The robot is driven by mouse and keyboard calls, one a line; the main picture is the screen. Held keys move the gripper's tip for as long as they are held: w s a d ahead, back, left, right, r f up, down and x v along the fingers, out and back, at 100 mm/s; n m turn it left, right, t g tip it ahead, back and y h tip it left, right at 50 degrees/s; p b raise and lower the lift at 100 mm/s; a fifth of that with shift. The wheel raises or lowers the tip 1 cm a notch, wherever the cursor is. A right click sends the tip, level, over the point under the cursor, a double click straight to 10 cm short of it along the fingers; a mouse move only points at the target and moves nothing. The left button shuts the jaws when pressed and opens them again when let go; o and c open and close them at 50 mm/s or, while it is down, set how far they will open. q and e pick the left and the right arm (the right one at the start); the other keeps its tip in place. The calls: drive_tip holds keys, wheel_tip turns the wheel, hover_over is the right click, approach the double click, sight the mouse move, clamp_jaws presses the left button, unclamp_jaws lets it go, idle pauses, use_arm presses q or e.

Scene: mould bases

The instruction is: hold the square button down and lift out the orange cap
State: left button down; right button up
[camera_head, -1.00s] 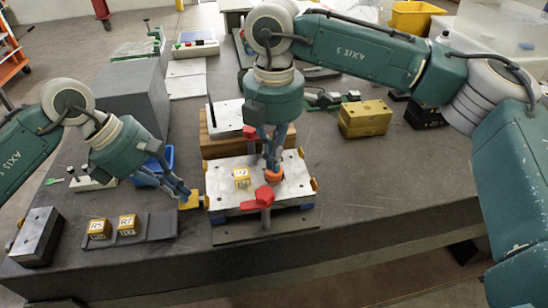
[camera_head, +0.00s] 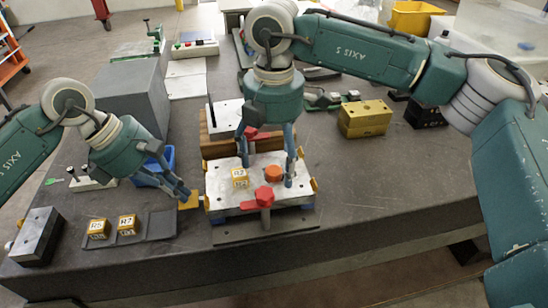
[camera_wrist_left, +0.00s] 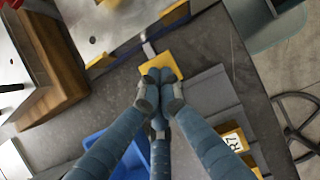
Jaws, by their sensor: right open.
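A flat mould plate (camera_head: 228,203) lies on the workbench with an orange round cap (camera_head: 274,173) on its top. A yellow square button (camera_head: 194,200) sticks out at the plate's left side. It also shows in the left wrist view (camera_wrist_left: 185,68). My left gripper (camera_head: 186,196) has its fingertips together and is at the button, appearing to touch it. Its fingertips also show in the left wrist view (camera_wrist_left: 158,82), with nothing visible between them. My right gripper (camera_head: 268,172) points down above the plate, fingers spread apart. The cap shows between them and is not gripped.
A grey tray (camera_head: 160,228) holds two yellow cubes at the left. A blue bin (camera_head: 152,166) stands behind my left gripper. The bench right of the plate is clear.

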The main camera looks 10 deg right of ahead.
drive_tip(key=shift+r, duration=3.5)
use_arm(q)
wheel_tip(320, 180, up, 9)
drive_tip(key=p, duration=0.5)
use_arm(e)
wheel_tip(320, 180, up, 5)
drive_tip(key=shift+f, duration=0.1)
